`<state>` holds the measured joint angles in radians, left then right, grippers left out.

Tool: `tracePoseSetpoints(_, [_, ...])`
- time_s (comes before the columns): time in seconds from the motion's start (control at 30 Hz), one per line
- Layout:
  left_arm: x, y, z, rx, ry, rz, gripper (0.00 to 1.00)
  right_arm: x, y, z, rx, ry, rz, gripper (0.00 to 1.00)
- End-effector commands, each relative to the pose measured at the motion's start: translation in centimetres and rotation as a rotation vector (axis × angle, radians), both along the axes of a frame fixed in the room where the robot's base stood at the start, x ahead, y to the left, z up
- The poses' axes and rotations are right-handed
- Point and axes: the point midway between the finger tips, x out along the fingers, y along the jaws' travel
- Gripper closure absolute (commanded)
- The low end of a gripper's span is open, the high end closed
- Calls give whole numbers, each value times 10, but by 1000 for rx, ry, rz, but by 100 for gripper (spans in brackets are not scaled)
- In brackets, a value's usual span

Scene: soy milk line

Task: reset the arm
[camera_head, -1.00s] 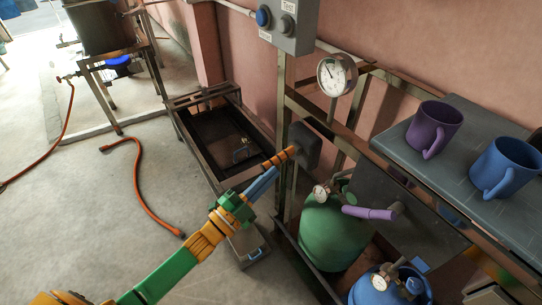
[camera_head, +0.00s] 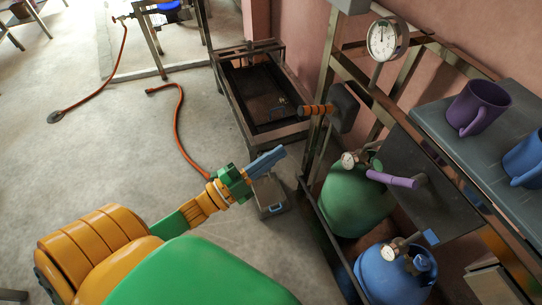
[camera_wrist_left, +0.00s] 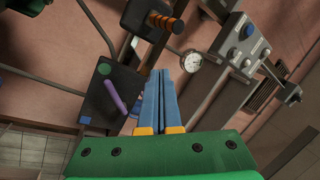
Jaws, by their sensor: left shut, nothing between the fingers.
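My left gripper (camera_head: 277,155) has blue fingers closed together with nothing between them. It also shows from behind in the left wrist view (camera_wrist_left: 160,75). Its green and yellow arm comes in from the lower left of the head view. The gripper is over the floor, left of the metal frame and apart from the orange-striped handle (camera_head: 318,109) on a black block (camera_head: 343,107). That handle also shows at the top of the left wrist view (camera_wrist_left: 168,22). My right gripper is not in view.
A purple lever (camera_head: 391,179) sits on a dark panel by a green tank (camera_head: 350,200) and a blue tank (camera_head: 393,278). A gauge (camera_head: 387,39) is on the frame. A purple mug (camera_head: 478,106) stands on a grey shelf. Open floor (camera_head: 130,150) lies to the left.

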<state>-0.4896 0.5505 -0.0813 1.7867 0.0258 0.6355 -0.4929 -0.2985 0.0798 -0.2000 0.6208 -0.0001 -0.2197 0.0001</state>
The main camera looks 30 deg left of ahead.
Motion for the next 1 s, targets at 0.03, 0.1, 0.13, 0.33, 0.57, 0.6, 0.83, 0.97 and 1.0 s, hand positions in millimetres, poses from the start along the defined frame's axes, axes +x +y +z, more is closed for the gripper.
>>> tracePoseSetpoints(0.03, [-3,2,0,0,1,-1,100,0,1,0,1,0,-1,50])
tracePoseSetpoints(0.1, [-6,3,0,1,0,0,100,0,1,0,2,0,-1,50])
tracePoseSetpoints(0.13, [-7,4,0,1,0,0,100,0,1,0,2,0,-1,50])
tracePoseSetpoints(0.33, [-7,4,0,1,-1,-1,100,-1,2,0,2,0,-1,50])
tracePoseSetpoints(0.57, [-7,4,-1,-1,5,3,100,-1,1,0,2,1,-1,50])
tracePoseSetpoints(0.6, [-5,7,-6,-4,29,15,100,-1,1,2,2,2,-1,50])
tracePoseSetpoints(0.83, [-32,54,-174,-136,718,328,100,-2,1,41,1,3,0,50])
tracePoseSetpoints(0.97, [-122,48,-274,-234,1207,533,100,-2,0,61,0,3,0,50])
tracePoseSetpoints(1.0, [-153,42,-293,-252,1336,587,100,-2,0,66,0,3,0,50])
